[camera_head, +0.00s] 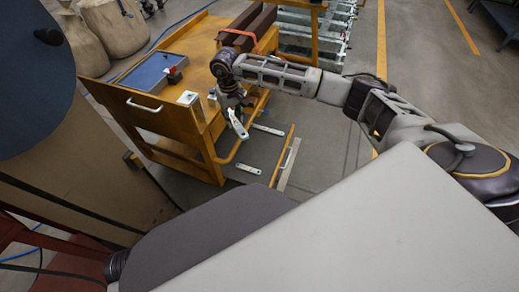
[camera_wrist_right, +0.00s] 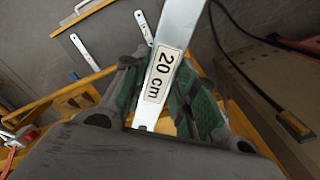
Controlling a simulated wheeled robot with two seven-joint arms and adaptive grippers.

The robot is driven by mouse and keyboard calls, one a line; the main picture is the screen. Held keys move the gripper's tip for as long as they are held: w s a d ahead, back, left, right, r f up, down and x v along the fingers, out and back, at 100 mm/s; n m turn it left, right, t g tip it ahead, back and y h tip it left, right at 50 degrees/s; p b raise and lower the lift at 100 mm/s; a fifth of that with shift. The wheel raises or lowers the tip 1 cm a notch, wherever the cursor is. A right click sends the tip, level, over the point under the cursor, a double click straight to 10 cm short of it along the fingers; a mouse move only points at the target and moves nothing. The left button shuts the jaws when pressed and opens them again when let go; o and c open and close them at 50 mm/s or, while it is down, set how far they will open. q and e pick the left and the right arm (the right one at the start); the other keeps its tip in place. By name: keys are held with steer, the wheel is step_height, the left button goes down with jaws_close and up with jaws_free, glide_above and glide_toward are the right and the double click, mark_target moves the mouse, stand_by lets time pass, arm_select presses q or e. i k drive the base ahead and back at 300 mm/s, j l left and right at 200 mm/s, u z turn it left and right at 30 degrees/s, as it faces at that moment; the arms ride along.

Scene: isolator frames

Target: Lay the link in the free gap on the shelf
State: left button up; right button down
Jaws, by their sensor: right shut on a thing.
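My right gripper (camera_head: 232,106) is shut on a pale metal link (camera_head: 238,127) beside the wooden trolley. In the right wrist view the green-padded fingers (camera_wrist_right: 165,100) hold the link (camera_wrist_right: 175,30), which bears a "20 cm" label. A grey shelf (camera_head: 257,149) lies below, with one link (camera_head: 268,129) farther away and another link (camera_head: 248,169) nearer; bare grey surface shows between them. These two links also show in the right wrist view, one at the left (camera_wrist_right: 83,50) and one near the held link (camera_wrist_right: 144,25). My left gripper is out of view.
The wooden trolley (camera_head: 150,110) has a raised rim and carries a blue tray (camera_head: 150,72), a white block (camera_head: 188,98) and a brown box (camera_head: 245,27). A yellow rail (camera_head: 281,157) and a metal handle (camera_head: 291,152) border the shelf on the right.

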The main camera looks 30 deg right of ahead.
mark_target(262, 150)
steer(key=i+j+z, duration=0.1)
steer(key=z, duration=0.3)
steer(key=j+z, duration=0.15)
steer(key=z, duration=0.25)
steer(key=i+j+z, duration=0.1)
steer(key=z, duration=0.3)
steer(key=j, duration=0.1)
